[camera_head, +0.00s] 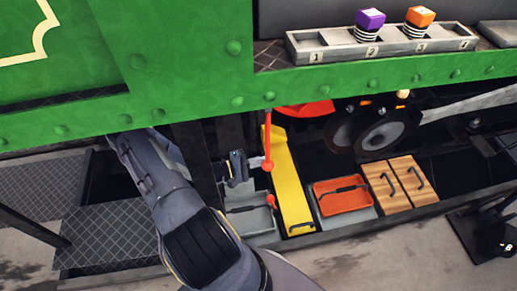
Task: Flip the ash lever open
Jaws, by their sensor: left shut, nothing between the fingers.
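My left arm comes up from the bottom and covers part of the tram's lower left. My right gripper is not in view.
Another red knob (270,199) sits lower down. A numbered rack (380,45) holds a purple and an orange block. Steps (105,235) stand left.

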